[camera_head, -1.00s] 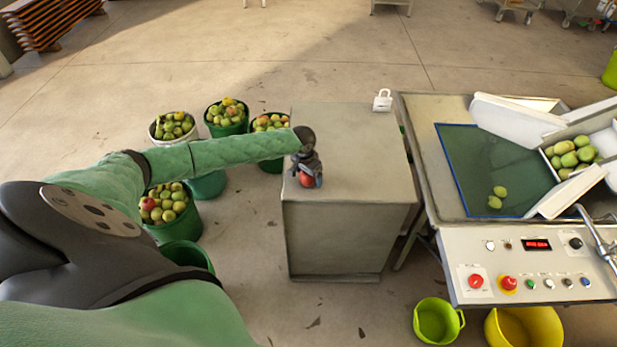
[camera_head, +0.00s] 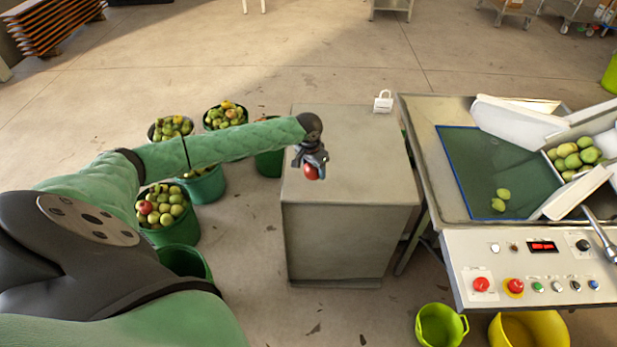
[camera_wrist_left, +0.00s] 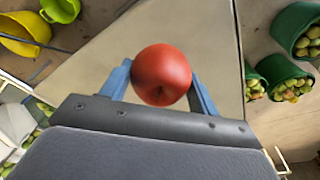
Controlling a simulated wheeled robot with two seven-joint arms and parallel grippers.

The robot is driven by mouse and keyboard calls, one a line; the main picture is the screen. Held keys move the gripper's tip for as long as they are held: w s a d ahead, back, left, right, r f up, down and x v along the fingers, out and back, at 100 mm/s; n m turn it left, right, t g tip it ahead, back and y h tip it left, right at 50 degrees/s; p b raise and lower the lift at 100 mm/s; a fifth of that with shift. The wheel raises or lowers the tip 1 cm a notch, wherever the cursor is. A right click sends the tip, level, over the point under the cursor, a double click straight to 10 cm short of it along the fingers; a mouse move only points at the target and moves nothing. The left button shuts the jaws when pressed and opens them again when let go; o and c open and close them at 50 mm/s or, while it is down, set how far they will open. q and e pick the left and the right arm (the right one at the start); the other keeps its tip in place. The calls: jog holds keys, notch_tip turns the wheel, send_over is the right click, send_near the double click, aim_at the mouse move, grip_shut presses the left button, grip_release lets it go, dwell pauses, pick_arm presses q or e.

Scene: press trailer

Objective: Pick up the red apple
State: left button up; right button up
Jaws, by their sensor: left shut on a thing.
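The red apple (camera_head: 311,172) is between the fingers of my left gripper (camera_head: 312,165), over the grey cabinet top (camera_head: 350,165). In the left wrist view the red apple (camera_wrist_left: 162,75) sits between the two blue fingers of my left gripper (camera_wrist_left: 160,85), which is shut on it. The cabinet top shows behind the apple there. The apple's upper part is hidden by the gripper in the head view. My right gripper is not in view.
Several buckets of apples (camera_head: 165,215) stand on the floor left of the cabinet. A white padlock-shaped object (camera_head: 383,101) is at its far right corner. A sorting table with a control panel (camera_head: 530,262) stands to the right. Green (camera_head: 440,325) and yellow buckets (camera_head: 530,330) are in front.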

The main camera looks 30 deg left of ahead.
pick_arm(q)
jog(key=d+r+b, duration=0.3)
jog(key=d+r, duration=0.2)
jog(key=d, duration=0.4)
jog(key=shift+w+d+r, duration=0.15)
jog(key=shift+d+r, duration=0.15)
jog(key=shift+r, duration=0.05)
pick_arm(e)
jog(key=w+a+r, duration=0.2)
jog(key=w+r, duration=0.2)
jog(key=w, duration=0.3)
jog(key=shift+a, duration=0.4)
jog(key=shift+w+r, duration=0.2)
